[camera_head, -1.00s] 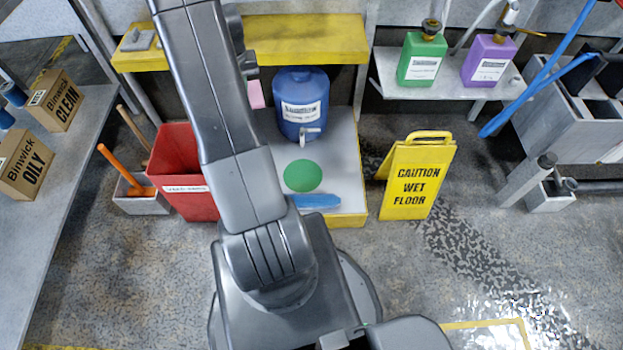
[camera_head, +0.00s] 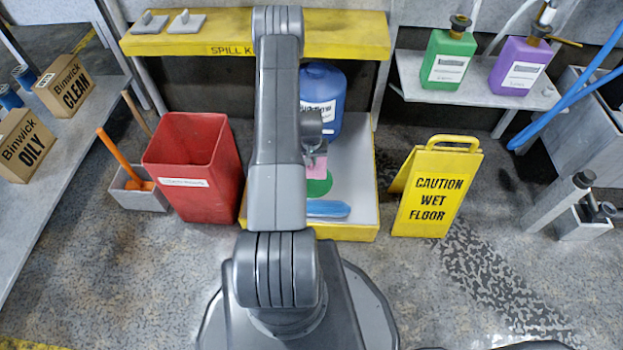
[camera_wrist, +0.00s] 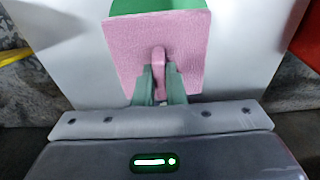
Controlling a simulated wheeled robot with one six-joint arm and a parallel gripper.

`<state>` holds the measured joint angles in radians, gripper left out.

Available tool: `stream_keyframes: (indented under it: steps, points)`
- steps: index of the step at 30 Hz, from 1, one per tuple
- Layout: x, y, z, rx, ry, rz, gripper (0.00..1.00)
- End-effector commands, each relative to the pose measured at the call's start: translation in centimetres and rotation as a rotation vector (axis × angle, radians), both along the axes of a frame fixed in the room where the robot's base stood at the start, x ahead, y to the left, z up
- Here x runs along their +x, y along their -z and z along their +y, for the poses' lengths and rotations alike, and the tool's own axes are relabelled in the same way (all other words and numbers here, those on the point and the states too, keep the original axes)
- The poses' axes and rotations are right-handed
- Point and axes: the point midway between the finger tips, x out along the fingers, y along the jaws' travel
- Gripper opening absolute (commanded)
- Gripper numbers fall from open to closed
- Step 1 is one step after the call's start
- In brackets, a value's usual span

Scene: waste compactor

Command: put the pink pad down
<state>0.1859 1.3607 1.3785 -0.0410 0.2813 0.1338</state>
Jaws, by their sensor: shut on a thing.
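The pink pad (camera_wrist: 190,45) is a flat square with a small upright handle. My gripper (camera_wrist: 160,75) is shut on that handle in the wrist view. In the head view the pad (camera_head: 319,168) hangs beside my arm, over the pale platform (camera_head: 362,190) with a yellow edge. A green disc (camera_head: 320,187) lies on the platform. The pad covers part of the disc in both views, and the disc's far part (camera_wrist: 145,6) shows past the pad in the wrist view. I cannot tell the gap between pad and platform.
A blue jug (camera_head: 325,90) stands at the platform's back, and a blue object (camera_head: 327,208) lies near its front. A red bin (camera_head: 195,170) is at left, a yellow wet-floor sign (camera_head: 436,190) at right. A yellow shelf (camera_head: 345,35) with two grey handled pieces is behind.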

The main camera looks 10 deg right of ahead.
Motion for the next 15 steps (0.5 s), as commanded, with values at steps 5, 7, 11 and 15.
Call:
stream_keyframes:
  steps: [5, 7, 11, 15]
  points:
    - [-0.1, 3.8, 0.1, 0.001, -0.001, 0.003, 0.0]
    - [-0.1, 4.5, 0.0, 0.0, -0.001, 0.002, 0.0]
    - [0.0, 5.7, 0.1, 0.0, -0.001, 0.001, 0.0]
    - [-0.1, 7.8, 0.1, 0.0, -0.001, 0.002, 0.0]
